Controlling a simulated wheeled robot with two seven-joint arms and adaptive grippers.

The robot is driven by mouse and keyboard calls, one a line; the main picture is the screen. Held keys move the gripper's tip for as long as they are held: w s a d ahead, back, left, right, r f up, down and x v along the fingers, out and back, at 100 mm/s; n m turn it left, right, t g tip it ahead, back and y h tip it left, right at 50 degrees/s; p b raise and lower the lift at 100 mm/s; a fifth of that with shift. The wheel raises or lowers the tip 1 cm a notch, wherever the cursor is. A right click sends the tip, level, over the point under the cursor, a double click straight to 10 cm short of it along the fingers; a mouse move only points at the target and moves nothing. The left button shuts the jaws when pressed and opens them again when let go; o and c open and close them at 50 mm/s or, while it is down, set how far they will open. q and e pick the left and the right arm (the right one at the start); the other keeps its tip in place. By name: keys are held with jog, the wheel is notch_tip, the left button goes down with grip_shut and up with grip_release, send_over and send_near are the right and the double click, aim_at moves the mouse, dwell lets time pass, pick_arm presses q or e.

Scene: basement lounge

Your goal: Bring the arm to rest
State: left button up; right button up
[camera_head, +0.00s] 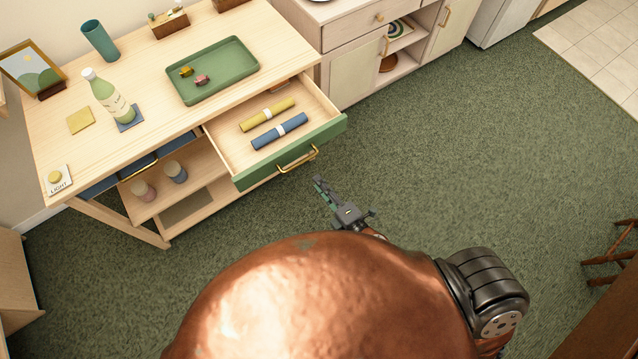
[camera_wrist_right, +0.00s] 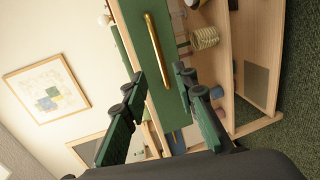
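My right gripper (camera_head: 318,184) is just in front of the green-fronted drawer (camera_head: 335,130), with a small gap between its fingertips and the brass handle (camera_head: 297,160). In the right wrist view my right gripper (camera_wrist_right: 159,76) has its fingers spread and nothing is held. The handle (camera_wrist_right: 158,50) lies ahead, roughly in line with the gap between the fingers. The drawer is pulled out and holds a yellow roll (camera_head: 267,114) and a blue roll (camera_head: 279,131). My left gripper is not in view.
The wooden table (camera_head: 150,85) carries a green tray (camera_head: 240,50) with two small items, a bottle (camera_head: 108,96), a teal cup (camera_head: 99,40) and a picture frame (camera_head: 33,70). Open green carpet (camera_head: 450,160) lies right of the drawer. A wooden chair (camera_head: 612,250) stands at the right edge.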

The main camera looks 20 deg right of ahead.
dwell(0.3)
jog(key=s+d+f+m+g+h, duration=0.1)
jog(key=s+d+f+m+g, duration=0.2)
jog(key=f, duration=0.8)
jog(key=s+d+f+m+g+h, duration=0.1)
jog(key=s+d+f+m+g, duration=0.2)
jog(key=f, duration=0.8)
jog(key=s+d+f+m+g+h, duration=0.1)
jog(key=s+d+f+m, duration=0.3)
jog(key=f, duration=0.8)
jog(key=s+d+f+m+g, duration=0.2)
jog(key=s+f, duration=0.4)
jog(key=s, duration=0.5)
jog(key=s+d+f+m+g, duration=0.3)
jog(key=s+f, duration=0.3)
jog(key=s, duration=0.5)
jog(key=s+d+f+m+g+h+p, duration=0.1)
jog(key=s+d+f+m+g, duration=0.1)
jog(key=s+f, duration=0.4)
jog(key=s+d+m, duration=0.1)
jog(key=s+m, duration=0.1)
jog(key=s, duration=0.3)
jog(key=shift+s+d+f+g, duration=0.15)
jog(key=shift+s+f+g, duration=0.1)
jog(key=shift+g, duration=0.15)
